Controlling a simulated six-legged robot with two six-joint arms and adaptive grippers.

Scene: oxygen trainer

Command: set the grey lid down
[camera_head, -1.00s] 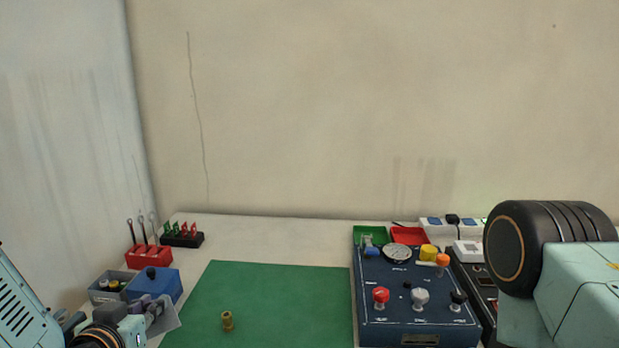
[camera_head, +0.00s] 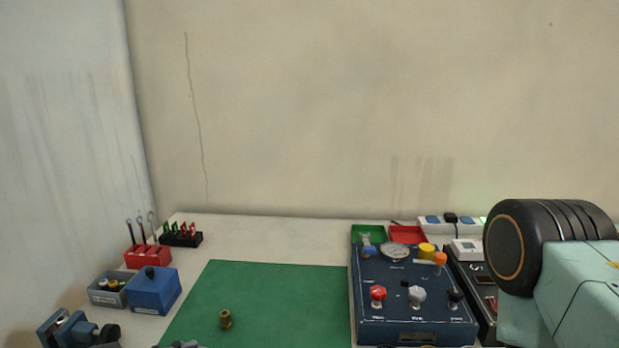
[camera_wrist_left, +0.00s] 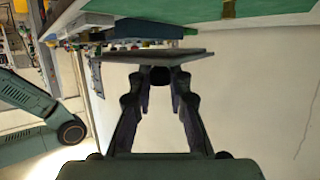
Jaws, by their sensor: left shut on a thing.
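The grey lid (camera_wrist_left: 145,56) shows in the left wrist view as a thin flat plate, seen nearly edge-on. My left gripper (camera_wrist_left: 160,78) is shut on it, with the plate across its fingertips. In the head view the lid cannot be made out; only a small grey piece shows at the bottom edge, and I cannot tell what it is. The open grey box (camera_head: 100,297) stands at the left with small yellow and dark items in it. My right arm is at the right of the head view, its gripper out of sight.
A blue box (camera_head: 150,300) with a black knob stands beside the grey box. A blue clamp-like thing (camera_head: 62,328) is at the lower left. The green mat (camera_head: 270,300) is bare except for a brass fitting (camera_head: 226,320). A blue control panel (camera_head: 395,328) stands right of it.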

